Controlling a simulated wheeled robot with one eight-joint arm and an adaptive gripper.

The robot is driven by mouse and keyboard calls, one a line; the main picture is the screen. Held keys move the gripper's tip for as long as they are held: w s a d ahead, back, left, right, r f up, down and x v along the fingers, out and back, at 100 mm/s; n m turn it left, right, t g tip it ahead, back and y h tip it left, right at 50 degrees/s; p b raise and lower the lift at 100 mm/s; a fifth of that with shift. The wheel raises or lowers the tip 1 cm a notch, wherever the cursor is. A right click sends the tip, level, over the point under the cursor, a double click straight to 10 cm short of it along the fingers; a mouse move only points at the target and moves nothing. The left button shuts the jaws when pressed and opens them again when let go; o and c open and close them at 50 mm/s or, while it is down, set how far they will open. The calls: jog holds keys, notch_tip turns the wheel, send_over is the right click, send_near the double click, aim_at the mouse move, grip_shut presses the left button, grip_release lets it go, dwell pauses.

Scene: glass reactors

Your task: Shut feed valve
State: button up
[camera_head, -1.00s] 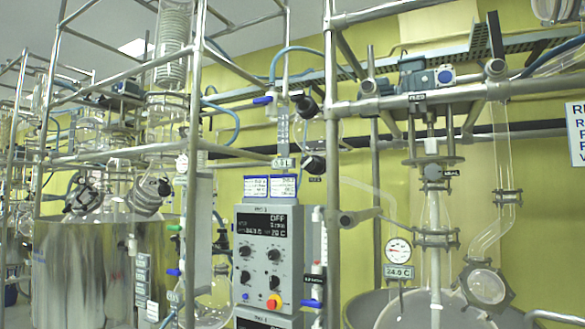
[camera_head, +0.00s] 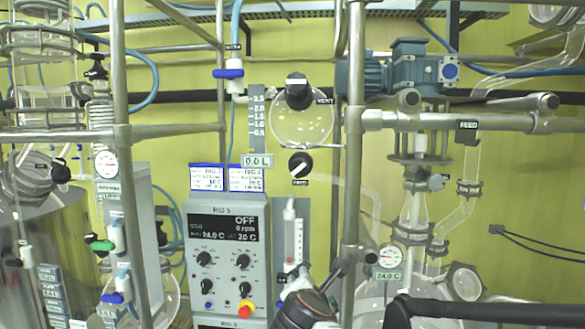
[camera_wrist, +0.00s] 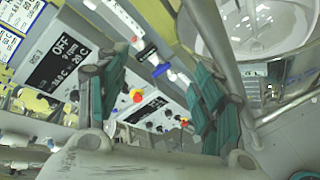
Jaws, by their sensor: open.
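A black valve knob (camera_head: 300,165) sits below a round glass vessel (camera_head: 302,118) in the head view. A small tag under it seems to read FEED, and a pale bar on the knob lies at a tilt. A larger black knob (camera_head: 298,90), tagged VENT, is above the vessel. Another tag reading FEED (camera_head: 468,125) hangs on the right-hand rail. My gripper (camera_wrist: 157,78) is open and empty in the wrist view, its teal fingers spread in front of control panels. It is well away from the knobs, and neither black knob can be made out in the wrist view.
A steel upright (camera_head: 354,150) is right of the knobs and another (camera_head: 121,150) is at left. A dial gauge (camera_head: 390,256) and glass pipes (camera_head: 465,205) are at right. Dark parts of my arm cross the bottom right.

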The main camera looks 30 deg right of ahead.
aim_at(298, 169)
jog(key=w+r+n+t+h+p, duration=0.15)
jog(key=w+r+n+p, duration=0.4)
jog(key=r, duration=0.55)
jog(key=w+r+n+t+p, duration=0.2)
jog(key=r+n+t+p, duration=0.1)
jog(key=r+n+p, duration=0.65)
jog(key=shift+m, duration=0.9)
jog(key=x, duration=0.4)
jog(key=r+x, duration=0.1)
jog(key=x, duration=0.8)
jog(key=shift+w+d+r, duration=0.15)
jog(key=shift+w+r, duration=0.05)
jog(key=shift+r, duration=0.05)
jog(key=c, duration=1.1)
